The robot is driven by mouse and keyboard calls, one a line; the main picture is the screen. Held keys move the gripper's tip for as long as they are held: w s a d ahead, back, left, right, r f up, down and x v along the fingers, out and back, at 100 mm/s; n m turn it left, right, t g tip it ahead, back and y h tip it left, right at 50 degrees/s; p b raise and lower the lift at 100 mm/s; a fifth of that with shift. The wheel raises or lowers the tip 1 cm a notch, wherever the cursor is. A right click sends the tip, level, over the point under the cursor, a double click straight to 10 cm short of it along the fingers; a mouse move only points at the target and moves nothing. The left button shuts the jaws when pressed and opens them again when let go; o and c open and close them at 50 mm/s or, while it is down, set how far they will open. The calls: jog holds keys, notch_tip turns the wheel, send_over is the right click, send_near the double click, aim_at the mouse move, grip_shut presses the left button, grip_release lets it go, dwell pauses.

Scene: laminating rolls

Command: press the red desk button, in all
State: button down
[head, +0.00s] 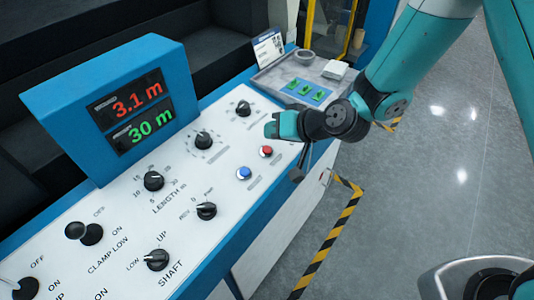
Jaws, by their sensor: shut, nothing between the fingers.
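The red button (266,151) sits on the white control panel (220,225), near its front right edge. It is unobstructed in the head view. The blue button (244,173) is just below and left of it. My gripper (296,175) is the small dark part hanging below my teal and black wrist. It appears just right of the red button and slightly lower, by the panel's blue front edge, apart from the button. It is shut and empty. Its exact height over the panel is hard to tell.
Black knobs (153,181) and labels spread across the panel. A blue display box (111,106) reads 3.1 m in red and 30 m in green. A grey tray with green switches (305,91) lies beyond my wrist. Yellow-black tape (330,240) marks the open floor at right.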

aim_at(271, 150)
jog(key=shift+w+a+f+b, duration=0.1)
jog(key=shift+f+b, duration=0.35)
jog(key=shift+f, duration=0.25)
jog(key=shift+w+a+f+b, duration=0.1)
jog(key=shift+f+b, duration=0.3)
jog(key=shift+f, duration=0.4)
dwell(0.8)
jog(key=shift+f+b, duration=0.2)
jog(key=shift+b, duration=0.25)
jog(key=shift+a+f+b, duration=0.1)
jog(key=shift+f+b, duration=0.25)
jog(key=shift+f, duration=0.05)
dwell(0.4)
jog(key=shift+r, duration=0.1)
jog(key=shift+s+r+p, duration=0.1)
jog(key=shift+r+p, duration=0.35)
jog(key=shift+r, duration=0.25)
jog(key=shift+s+d+r+p, duration=0.15)
jog(key=shift+r+p, duration=0.35)
jog(key=shift+r, duration=0.3)
jog(key=shift+d+r+p, duration=0.15)
jog(key=shift+r+p, duration=0.4)
jog(key=shift+r, duration=0.3)
jog(key=shift+s+d+r+p, duration=0.15)
jog(key=shift+r+p, duration=0.35)
jog(key=shift+r, duration=0.3)
